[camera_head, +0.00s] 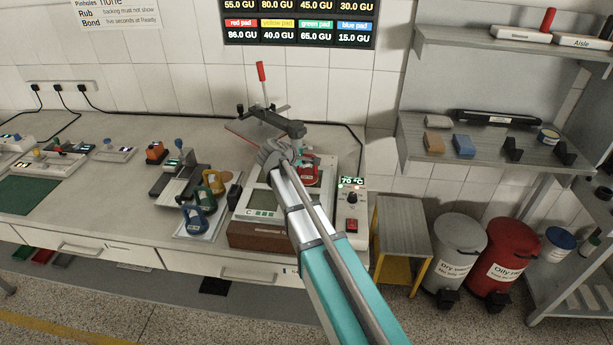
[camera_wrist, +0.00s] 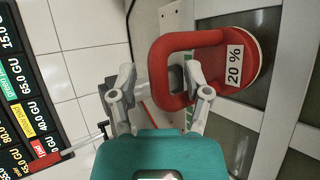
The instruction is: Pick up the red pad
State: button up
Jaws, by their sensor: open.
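The red pad (camera_head: 309,176) sits on a pale device at the right end of the bench, partly hidden by my arm. In the wrist view the red pad (camera_wrist: 237,62) has a looped red handle and a "20 %" label. My gripper (camera_head: 274,153) is beside the red pad in the head view. In the wrist view my gripper (camera_wrist: 158,70) is open, with one finger left of the handle's near bar and the other over the loop's opening. I cannot tell whether either finger touches the handle.
A control box with a "70 °C" display (camera_head: 350,203) is to the right. A dark clamp-like fixture (camera_head: 275,122) stands close behind my gripper. The left bench has free room.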

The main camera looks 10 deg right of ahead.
dwell(0.4)
grip_shut()
